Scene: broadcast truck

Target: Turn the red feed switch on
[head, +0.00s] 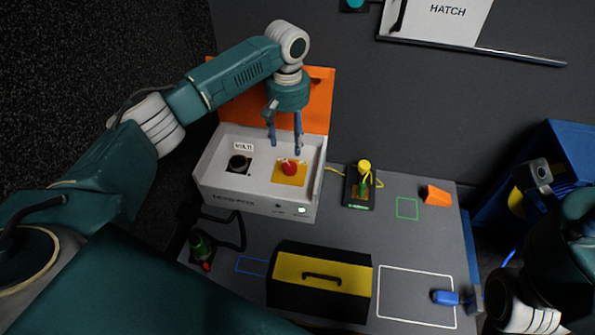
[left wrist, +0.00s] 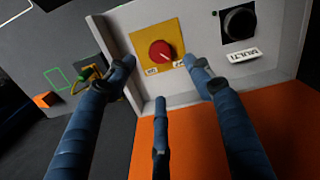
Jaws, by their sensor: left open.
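The red feed switch (head: 289,168) is a round red knob on a yellow plate, on top of a white-grey box (head: 228,198). In the left wrist view the knob (left wrist: 160,51) has a pale pointer mark toward the label on its right; two small labels are too small to read. My left gripper (head: 284,149) is open and empty, its fingers pointing down just behind and above the switch. In the left wrist view its fingertips (left wrist: 160,72) spread on either side below the knob, with no clear contact.
A black knob (head: 238,163) labelled MULTI sits left of the switch. The orange lid (head: 318,95) stands open behind. A yellow-topped device (head: 363,180), orange block (head: 437,196), yellow-black toolbox (head: 322,273) and blue-handled item (head: 445,297) are on the bench. A small lamp (head: 301,210) glows on the box front.

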